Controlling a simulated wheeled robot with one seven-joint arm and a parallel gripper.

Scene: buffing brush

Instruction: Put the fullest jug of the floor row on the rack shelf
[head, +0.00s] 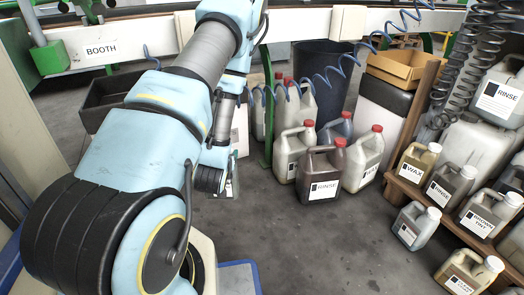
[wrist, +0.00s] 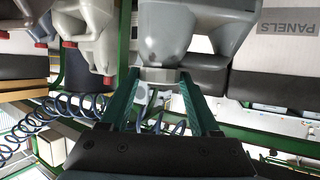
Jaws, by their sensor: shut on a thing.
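In the wrist view my gripper (wrist: 160,78) has its green fingers shut on the grey cap and neck of a grey jug (wrist: 187,30), which appears upside down there. In the head view my arm hides this jug and most of the gripper. Floor jugs stand in the middle of the head view: a brown RINSE jug (head: 321,172), a pale jug (head: 362,160) and a whitish jug (head: 291,150), all with red caps. The wooden rack shelf (head: 408,192) at right holds WAX (head: 416,165), RINSE (head: 449,184) and BROWN TINT (head: 486,216) jugs.
A grey jug (head: 414,226) and another labelled jug (head: 467,271) stand on the floor before the rack. The middle floor (head: 325,240) is clear.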

